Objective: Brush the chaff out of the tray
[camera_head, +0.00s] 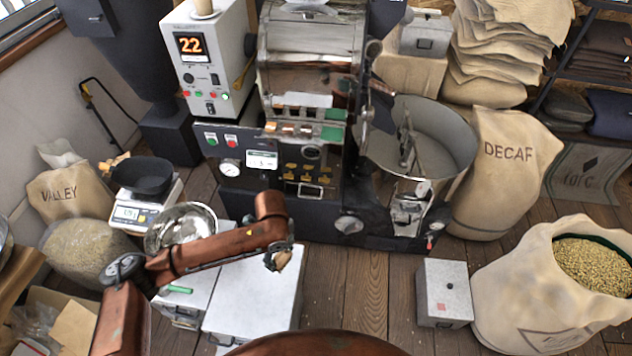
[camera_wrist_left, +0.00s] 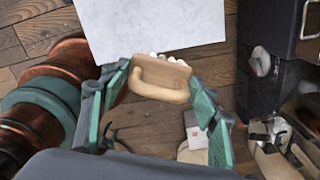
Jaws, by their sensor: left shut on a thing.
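My left gripper (camera_head: 280,258) is at the end of the copper arm, above the right edge of a white-topped cabinet (camera_head: 258,290). In the left wrist view my left gripper (camera_wrist_left: 160,84) is shut on a brush (camera_wrist_left: 162,80) with a tan wooden body and looped handle; its pale bristles stick out on the far side. The brush (camera_head: 284,259) is small and partly hidden in the head view. The white top (camera_wrist_left: 150,22) lies beyond the bristles, apart from them as far as I can tell. I cannot make out a tray or chaff. My right gripper is out of view.
A metal bowl (camera_head: 182,228) and a scale (camera_head: 143,210) stand left of the roaster (camera_head: 310,150). A round cooling bin (camera_head: 435,130) is at its right. A grey box (camera_head: 443,291) and an open bean sack (camera_head: 545,290) stand right. The wooden floor (camera_head: 366,290) between is clear.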

